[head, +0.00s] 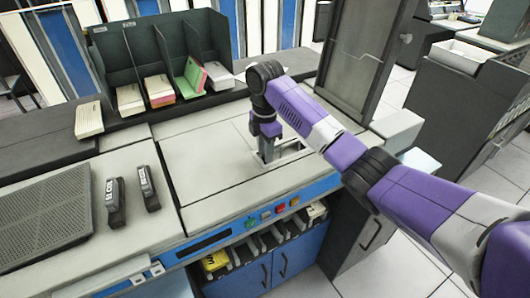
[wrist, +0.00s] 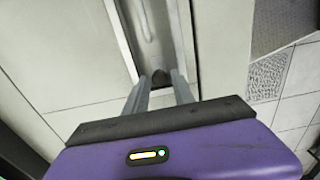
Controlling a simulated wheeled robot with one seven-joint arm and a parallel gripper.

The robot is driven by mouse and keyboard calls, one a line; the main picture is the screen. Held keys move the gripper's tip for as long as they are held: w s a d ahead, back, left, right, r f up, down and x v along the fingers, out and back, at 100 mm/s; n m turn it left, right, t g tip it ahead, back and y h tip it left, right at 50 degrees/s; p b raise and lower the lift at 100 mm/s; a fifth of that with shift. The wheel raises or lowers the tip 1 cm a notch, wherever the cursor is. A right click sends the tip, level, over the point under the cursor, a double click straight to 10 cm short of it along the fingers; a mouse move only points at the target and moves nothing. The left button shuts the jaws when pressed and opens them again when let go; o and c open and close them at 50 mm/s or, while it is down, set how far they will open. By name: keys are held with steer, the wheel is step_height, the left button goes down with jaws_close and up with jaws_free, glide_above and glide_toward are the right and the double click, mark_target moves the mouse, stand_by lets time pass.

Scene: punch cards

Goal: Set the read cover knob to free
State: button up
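My gripper (head: 267,152) points down into a recess (head: 292,148) in the pale top of the card machine (head: 205,165). In the wrist view my gripper (wrist: 160,88) shows two grey fingers standing apart. Between and just beyond their tips is a small dark rounded piece (wrist: 160,76) at the end of a grey metal channel (wrist: 150,35). It may be the read cover knob, but its marking and setting cannot be read. I see a gap on each side of it, so the fingers look apart from it. In the head view my fingers hide this spot.
A dark card rack (head: 165,55) stands behind the machine top, and a tall grey panel (head: 362,50) rises at the back right. Coloured buttons (head: 266,214) line the blue front edge. The pale top left of my gripper is clear.

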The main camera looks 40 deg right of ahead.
steer(key=shift+f, duration=0.3)
jaws_close()
stand_by(1.3)
